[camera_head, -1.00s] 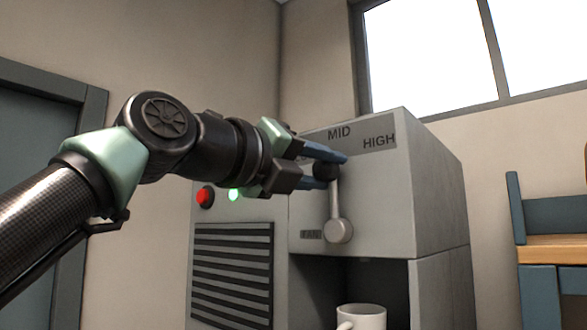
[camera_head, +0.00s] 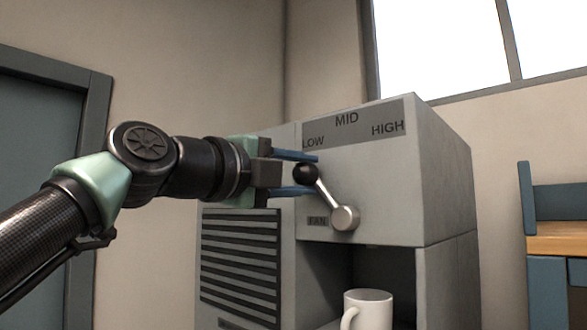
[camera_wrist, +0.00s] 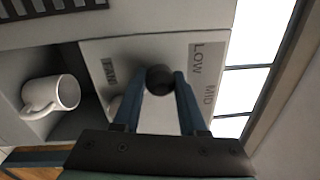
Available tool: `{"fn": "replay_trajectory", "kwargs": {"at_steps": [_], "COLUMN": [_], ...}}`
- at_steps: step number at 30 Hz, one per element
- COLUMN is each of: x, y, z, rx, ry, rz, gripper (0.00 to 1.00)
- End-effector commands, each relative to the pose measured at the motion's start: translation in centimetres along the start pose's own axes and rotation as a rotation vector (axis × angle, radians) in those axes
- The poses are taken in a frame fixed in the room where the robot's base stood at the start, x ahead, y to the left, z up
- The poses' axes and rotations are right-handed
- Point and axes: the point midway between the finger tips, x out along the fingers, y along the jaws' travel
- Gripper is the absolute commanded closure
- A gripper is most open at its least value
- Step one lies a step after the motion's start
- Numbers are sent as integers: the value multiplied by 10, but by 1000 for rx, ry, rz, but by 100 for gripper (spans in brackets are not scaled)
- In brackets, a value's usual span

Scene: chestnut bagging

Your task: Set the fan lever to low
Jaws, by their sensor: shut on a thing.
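The fan lever (camera_head: 327,191) is a metal rod with a black ball knob (camera_head: 305,174) and a round grey pivot on the front of the grey machine (camera_head: 375,185). It leans up and left, with the knob below the LOW mark (camera_head: 313,142). My gripper (camera_head: 306,174) is at the knob, its blue fingers above and below it. In the wrist view the fingers (camera_wrist: 160,82) are shut on either side of the black knob. The MID and HIGH marks lie farther right on the label strip (camera_head: 362,123).
A white mug (camera_head: 368,309) stands in the bay below the lever. A slatted vent (camera_head: 240,262) is to the left. A blue and wooden piece of furniture (camera_head: 560,240) is at the right. A window is behind.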

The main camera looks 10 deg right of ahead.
Motion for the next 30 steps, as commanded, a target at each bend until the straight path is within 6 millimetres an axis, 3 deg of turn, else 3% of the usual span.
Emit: {"fn": "replay_trajectory", "kwargs": {"at_steps": [14, 15, 18, 30], "x": [0, 0, 0, -6], "y": [-2, -2, -1, 1], "z": [0, 0, 0, 1], "rx": [-15, -15, -14, -11], "ry": [0, 0, 0, -2], "rz": [-7, -7, -6, -3], "gripper": [100, 51, 33, 30]}}
